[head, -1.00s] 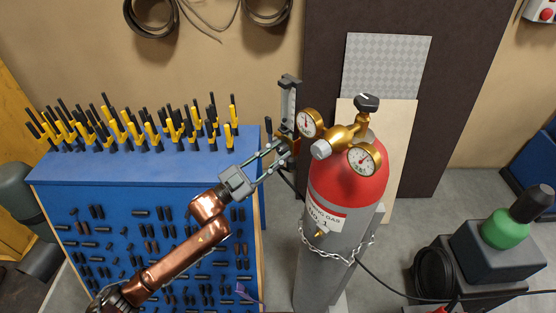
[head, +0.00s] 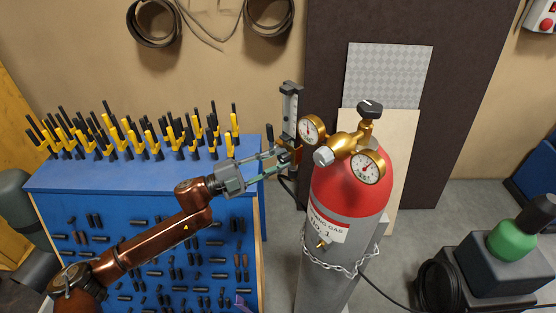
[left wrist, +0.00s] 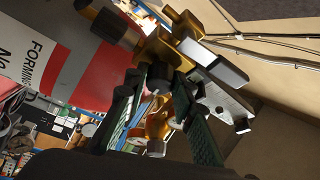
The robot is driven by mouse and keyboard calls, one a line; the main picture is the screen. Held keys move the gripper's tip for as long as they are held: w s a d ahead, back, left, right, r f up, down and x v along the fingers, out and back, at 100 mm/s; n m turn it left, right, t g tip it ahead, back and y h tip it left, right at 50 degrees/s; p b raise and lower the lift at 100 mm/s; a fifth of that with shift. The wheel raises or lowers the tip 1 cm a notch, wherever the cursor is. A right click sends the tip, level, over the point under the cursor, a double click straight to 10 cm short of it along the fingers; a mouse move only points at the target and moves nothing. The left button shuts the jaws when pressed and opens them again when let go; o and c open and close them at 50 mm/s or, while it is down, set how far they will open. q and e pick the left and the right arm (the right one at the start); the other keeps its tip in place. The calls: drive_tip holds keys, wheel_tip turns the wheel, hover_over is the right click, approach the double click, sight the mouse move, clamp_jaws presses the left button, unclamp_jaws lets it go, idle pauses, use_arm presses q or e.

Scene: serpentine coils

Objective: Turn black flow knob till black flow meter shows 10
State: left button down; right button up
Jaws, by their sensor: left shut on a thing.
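The black flow meter (head: 291,108) is an upright tube on the regulator, left of the brass gauges; its reading is too small to tell. In the left wrist view the meter (left wrist: 226,104) lies tilted, right of the fingers. My left gripper (head: 283,156) reaches in from the left to the meter's base. Its green-padded fingers, also in the left wrist view (left wrist: 160,92), are shut on the black flow knob (left wrist: 159,78). The fingers mostly hide the knob in the head view. My right gripper is not in view.
The grey gas cylinder (head: 329,272) with a red shoulder stands chained, carrying two round gauges (head: 312,129) (head: 367,167) and a black top valve (head: 370,109). A blue tool cabinet (head: 180,176) with clamps stands beneath and left of my arm. A hose (head: 385,291) runs right.

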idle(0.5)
use_arm(q)
drive_tip(key=c, duration=1.6)
unclamp_jaws()
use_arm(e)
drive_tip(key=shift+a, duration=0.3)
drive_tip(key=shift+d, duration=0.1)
use_arm(q)
drive_tip(key=shift+a, duration=0.1)
drive_tip(key=shift+a+f, duration=0.15)
drive_tip(key=shift+a, duration=0.1)
drive_tip(key=v, duration=1.1)
drive_tip(key=shift+s+a, duration=0.1)
drive_tip(key=shift+a, duration=0.05)
